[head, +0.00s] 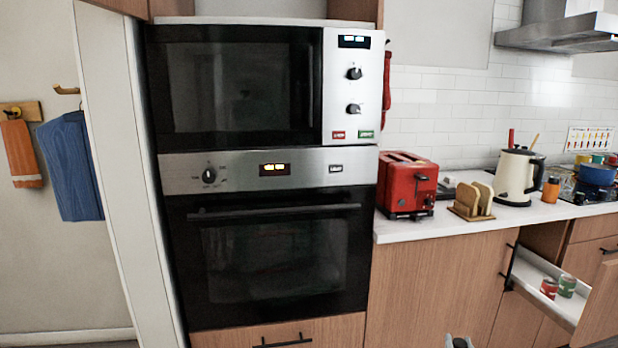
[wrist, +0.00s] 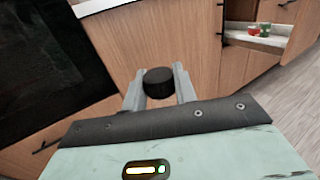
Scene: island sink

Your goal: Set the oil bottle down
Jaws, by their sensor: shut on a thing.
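My gripper (wrist: 160,84) is shut on a dark, round-topped thing, which I take to be the oil bottle (wrist: 158,77). Only its black top shows between the two grey fingers in the wrist view; the rest is hidden below. The gripper is in front of the wooden cabinet doors, apart from the counter.
The white counter (head: 440,222) holds a red toaster (head: 407,184), a toast rack (head: 472,198), a cream kettle (head: 517,176) and an orange-brown bottle (head: 551,190). An open drawer (head: 535,275) with two cans juts out at right. The oven (head: 270,250) stands left.

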